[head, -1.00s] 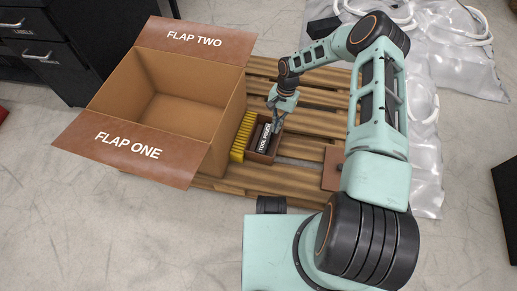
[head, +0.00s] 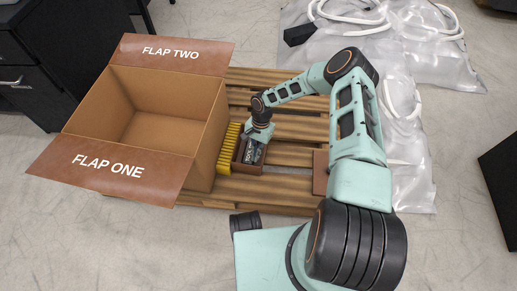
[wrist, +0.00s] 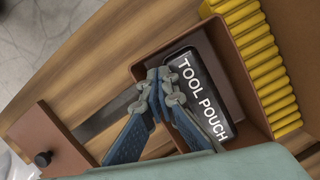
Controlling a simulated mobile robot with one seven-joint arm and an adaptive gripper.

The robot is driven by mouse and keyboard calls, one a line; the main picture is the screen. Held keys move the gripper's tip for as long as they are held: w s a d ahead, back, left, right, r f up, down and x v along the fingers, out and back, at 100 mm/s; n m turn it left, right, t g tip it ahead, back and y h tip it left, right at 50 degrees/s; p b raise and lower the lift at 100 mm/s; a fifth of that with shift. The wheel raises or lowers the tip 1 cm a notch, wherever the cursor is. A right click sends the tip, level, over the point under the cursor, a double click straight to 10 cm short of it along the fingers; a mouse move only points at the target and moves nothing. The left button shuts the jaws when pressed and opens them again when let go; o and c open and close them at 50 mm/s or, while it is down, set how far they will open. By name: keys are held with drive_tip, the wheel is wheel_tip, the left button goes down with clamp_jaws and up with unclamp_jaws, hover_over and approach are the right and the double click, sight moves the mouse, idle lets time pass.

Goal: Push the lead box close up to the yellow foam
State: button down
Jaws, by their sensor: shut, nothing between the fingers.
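The lead box is most likely the small open brown box (head: 247,172) on the pallet, which also shows in the wrist view (wrist: 240,85). A dark pouch marked TOOL POUCH (wrist: 205,95) lies in it. The ribbed yellow foam (head: 227,150) stands along its left side, between it and the big carton; in the wrist view the foam (wrist: 262,60) is beyond the box's right wall. Box and foam look very close; I cannot tell whether they touch. My gripper (wrist: 160,86) is shut and empty, its fingertips at the box wall opposite the foam. The arm hides part of the box in the head view.
A big open carton (head: 150,115) with FLAP ONE and FLAP TWO stands left of the foam. A brown plate with a dark knob (wrist: 43,159) lies at the pallet's right side. Bare pallet slats (head: 290,128) lie right of the box. Plastic sheeting (head: 405,60) lies behind.

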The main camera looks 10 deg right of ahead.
sight(251, 166)
drive_tip(key=shift+s+a, duration=0.4)
drive_tip(key=shift+s, duration=0.15)
drive_tip(key=shift+s+a, duration=0.65)
drive_tip(key=shift+s, duration=0.35)
